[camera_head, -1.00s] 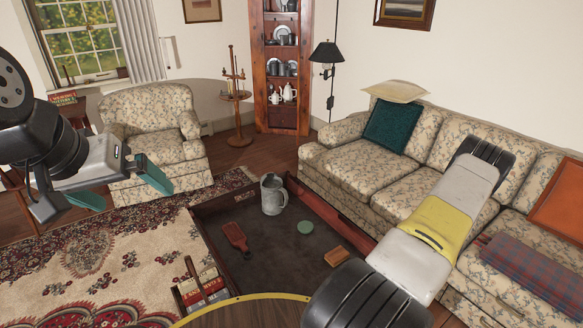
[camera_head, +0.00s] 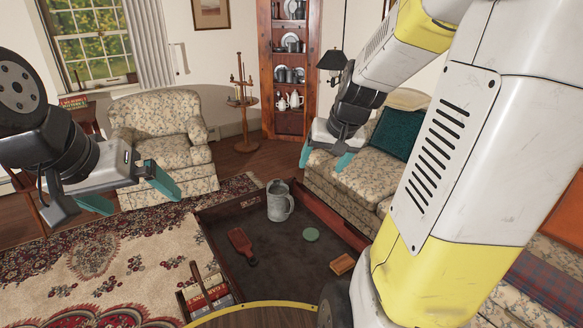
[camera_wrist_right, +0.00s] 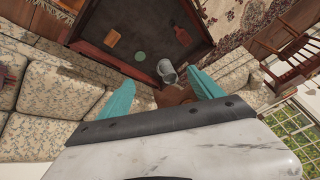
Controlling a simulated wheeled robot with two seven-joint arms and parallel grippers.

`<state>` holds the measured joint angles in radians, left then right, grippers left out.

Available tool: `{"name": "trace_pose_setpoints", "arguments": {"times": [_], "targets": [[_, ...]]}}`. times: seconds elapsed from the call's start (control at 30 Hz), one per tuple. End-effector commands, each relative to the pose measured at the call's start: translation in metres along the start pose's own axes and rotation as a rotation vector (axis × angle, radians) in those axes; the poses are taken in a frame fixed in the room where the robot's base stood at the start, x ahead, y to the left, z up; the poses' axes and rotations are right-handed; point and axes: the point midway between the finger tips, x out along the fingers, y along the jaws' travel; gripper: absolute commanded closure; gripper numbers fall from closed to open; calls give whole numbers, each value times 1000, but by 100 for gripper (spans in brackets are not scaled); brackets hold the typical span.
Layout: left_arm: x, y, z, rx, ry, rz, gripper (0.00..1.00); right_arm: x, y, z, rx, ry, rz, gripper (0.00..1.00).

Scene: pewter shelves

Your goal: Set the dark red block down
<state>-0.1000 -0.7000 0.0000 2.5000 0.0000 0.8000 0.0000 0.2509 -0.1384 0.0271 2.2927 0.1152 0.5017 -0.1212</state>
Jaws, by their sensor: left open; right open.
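I cannot make out a plainly dark red block in either gripper. A small orange-brown block (camera_head: 342,264) lies on the right part of the dark low table (camera_head: 275,240); it also shows in the right wrist view (camera_wrist_right: 113,38). A dark red paddle-shaped item (camera_head: 241,245) lies on the table's left part. My right gripper (camera_head: 325,160) is open and empty, raised beyond the table near the sofa; its teal fingers (camera_wrist_right: 160,98) show apart in the wrist view. My left gripper (camera_head: 130,192) is open and empty above the rug at the left.
A grey metal pitcher (camera_head: 280,203) stands at the table's far side. A green disc (camera_head: 311,234) lies near the middle. A caddy of books (camera_head: 207,294) is at the near left corner. The floral sofa (camera_head: 345,185) stands right, an armchair (camera_head: 170,140) behind left.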

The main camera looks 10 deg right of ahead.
Motion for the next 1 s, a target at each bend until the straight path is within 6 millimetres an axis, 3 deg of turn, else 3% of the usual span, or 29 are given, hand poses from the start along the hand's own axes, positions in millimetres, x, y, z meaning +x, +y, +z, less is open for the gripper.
{"name": "trace_pose_setpoints", "arguments": {"times": [0.03, 0.2, 0.4, 0.6, 1.0], "targets": [[0, 0, 0, 0, 0, 0, 0, -22, -18, 10, -40, 15, -17, 25], [0, 0, 0, 0, 0, 0, 0, -77, -56, 57, -147, 30, -60, 25], [0, 0, 0, 0, 0, 0, 0, -115, -73, 106, -232, 44, -96, 25], [0, 0, 0, 0, 0, 0, 0, -126, -75, 125, -262, 46, -107, 25], [0, 0, 0, 0, 0, 0, 0, -126, -75, 126, -262, 46, -107, 25]]}}
